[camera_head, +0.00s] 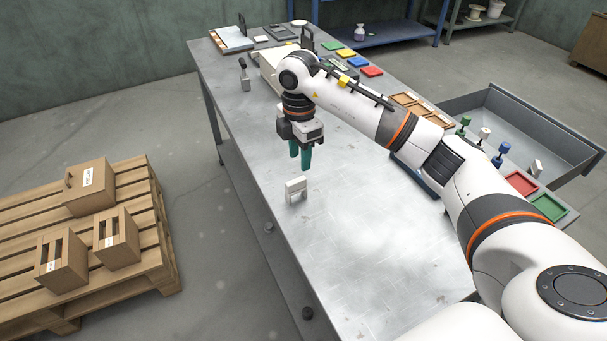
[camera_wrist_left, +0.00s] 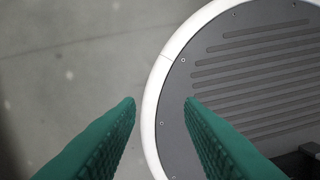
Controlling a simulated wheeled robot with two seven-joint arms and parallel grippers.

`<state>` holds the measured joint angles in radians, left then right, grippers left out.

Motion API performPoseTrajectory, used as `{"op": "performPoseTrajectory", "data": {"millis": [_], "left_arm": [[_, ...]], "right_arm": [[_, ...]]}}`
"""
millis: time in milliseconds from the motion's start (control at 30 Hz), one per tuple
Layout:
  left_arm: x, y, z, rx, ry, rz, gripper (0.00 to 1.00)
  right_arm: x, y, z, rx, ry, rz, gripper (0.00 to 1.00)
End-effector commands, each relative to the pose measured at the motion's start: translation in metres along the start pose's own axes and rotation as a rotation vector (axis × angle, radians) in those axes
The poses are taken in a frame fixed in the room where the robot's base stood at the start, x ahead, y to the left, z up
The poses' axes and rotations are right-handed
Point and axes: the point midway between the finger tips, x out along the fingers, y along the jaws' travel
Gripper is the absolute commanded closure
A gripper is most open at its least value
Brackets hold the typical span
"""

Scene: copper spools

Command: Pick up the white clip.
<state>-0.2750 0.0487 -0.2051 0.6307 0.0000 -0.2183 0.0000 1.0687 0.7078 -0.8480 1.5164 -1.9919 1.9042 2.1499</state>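The white clip (camera_head: 296,190) stands on the metal table (camera_head: 345,255), near its left edge, in the head view. My right gripper (camera_head: 300,163) hangs above and just behind the clip, with its green fingers pointing down. Its fingers look slightly apart, with nothing seen between them, and it does not touch the clip. My left gripper shows only in the left wrist view (camera_wrist_left: 160,101). Its green fingers are apart and empty, over the floor and a round grey base with a white rim.
A similar small white piece (camera_head: 535,168) stands in the open grey drawer (camera_head: 500,110) at right, near several coloured pegs. Red (camera_head: 521,184) and green (camera_head: 549,207) trays lie along the table's right side. A pallet (camera_head: 150,270) with cardboard boxes is at left. The front tabletop is clear.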

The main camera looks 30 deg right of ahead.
Motion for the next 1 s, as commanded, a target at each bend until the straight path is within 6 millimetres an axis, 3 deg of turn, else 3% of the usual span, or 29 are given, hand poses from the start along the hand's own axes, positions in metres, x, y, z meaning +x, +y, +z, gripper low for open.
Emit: {"op": "performPoseTrajectory", "data": {"millis": [67, 200, 367, 467, 700, 1000], "left_arm": [[-0.005, 0.003, -0.004, 0.002, 0.007, 0.004, 0.66], [-0.011, 0.023, -0.033, 0.010, 0.049, 0.028, 0.66], [-0.015, 0.035, -0.053, 0.011, 0.080, 0.042, 0.66], [-0.018, 0.031, -0.048, 0.009, 0.073, 0.037, 0.66], [-0.025, 0.014, -0.015, 0.003, 0.024, 0.018, 0.66], [-0.025, 0.017, -0.021, 0.007, 0.034, 0.021, 0.66]], "right_arm": [[0.015, 0.001, 0.001, -0.001, -0.001, 0.005, 0.60], [0.038, 0.001, 0.001, -0.004, -0.002, 0.004, 0.60], [0.051, 0.001, 0.001, -0.004, -0.003, 0.001, 0.60], [0.059, 0.001, 0.002, -0.004, -0.003, 0.003, 0.60], [0.094, 0.002, 0.003, -0.005, -0.004, 0.002, 0.60], [0.104, 0.001, 0.003, -0.005, -0.004, 0.000, 0.60]]}}
